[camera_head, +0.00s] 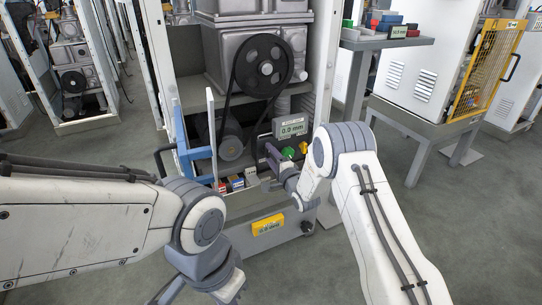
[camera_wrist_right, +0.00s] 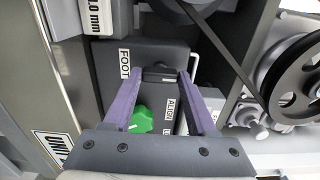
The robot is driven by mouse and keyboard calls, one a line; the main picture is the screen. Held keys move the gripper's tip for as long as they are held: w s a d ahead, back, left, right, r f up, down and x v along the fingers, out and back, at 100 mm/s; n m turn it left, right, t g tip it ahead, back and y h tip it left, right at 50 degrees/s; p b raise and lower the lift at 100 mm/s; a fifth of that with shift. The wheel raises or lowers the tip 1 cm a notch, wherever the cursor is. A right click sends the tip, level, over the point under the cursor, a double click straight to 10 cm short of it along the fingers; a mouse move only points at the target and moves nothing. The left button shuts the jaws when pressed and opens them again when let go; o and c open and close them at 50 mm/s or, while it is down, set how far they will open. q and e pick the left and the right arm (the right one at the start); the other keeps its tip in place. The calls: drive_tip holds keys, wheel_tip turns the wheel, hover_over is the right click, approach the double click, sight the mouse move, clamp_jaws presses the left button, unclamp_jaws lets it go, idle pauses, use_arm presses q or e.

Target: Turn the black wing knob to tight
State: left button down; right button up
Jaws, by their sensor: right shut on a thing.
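The black wing knob (camera_wrist_right: 160,74) shows in the right wrist view as a dark bar between the fingertips, on a dark panel with FOOT and ALIGN labels. My right gripper (camera_wrist_right: 157,78) has purple fingers, one on each side of the knob, shut on it. In the head view my right gripper (camera_head: 272,154) reaches in to the panel at the front of the machine, and its fingers hide the knob. I cannot read the knob's turned position.
A green knob (camera_wrist_right: 141,120) is close beside the right fingers. A display (camera_head: 291,130) above the panel reads 0.0 mm, and a yellow gauge (camera_head: 268,227) is on the base front. A belt pulley (camera_head: 265,66) is above. A blue upright post (camera_head: 182,140) stands left of the panel.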

drive_tip(key=o, duration=1.4)
drive_tip(key=shift+c, duration=0.2)
drive_tip(key=p+v, duration=0.3)
drive_tip(key=v, duration=0.7)
drive_tip(key=shift+s, duration=0.25)
